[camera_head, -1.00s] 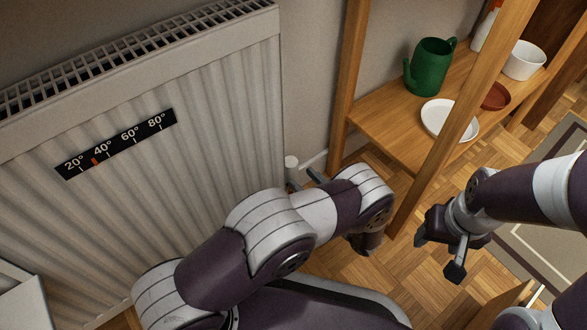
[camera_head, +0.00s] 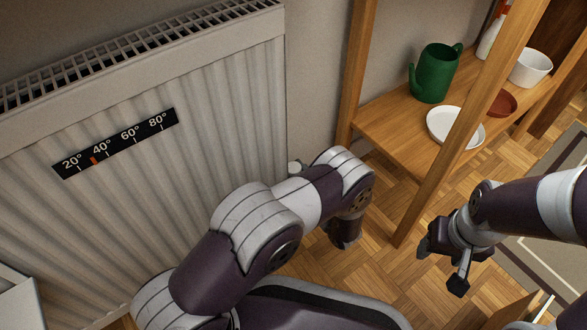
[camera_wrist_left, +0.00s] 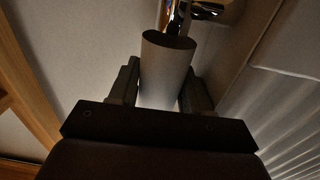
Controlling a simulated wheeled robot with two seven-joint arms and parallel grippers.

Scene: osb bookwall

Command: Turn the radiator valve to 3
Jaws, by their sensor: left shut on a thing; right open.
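The white ribbed radiator (camera_head: 215,140) stands at the left in the head view. In the left wrist view the valve head is a plain pale cylinder (camera_wrist_left: 166,72) below a shiny metal fitting. My left gripper (camera_wrist_left: 160,92) is shut on it, one finger on each side. Its fingers are hidden in the head view. No numbers on the valve can be made out. My right gripper (camera_head: 442,264) is open and empty above the floor at the right.
A wooden shelf (camera_head: 385,125) stands right of the radiator, with a green watering can (camera_head: 434,75), a white plate (camera_head: 455,127) and a white bowl (camera_head: 530,68). A thermometer strip (camera_head: 118,142) is on the radiator. Parquet floor is clear beside the shelf post (camera_head: 455,130).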

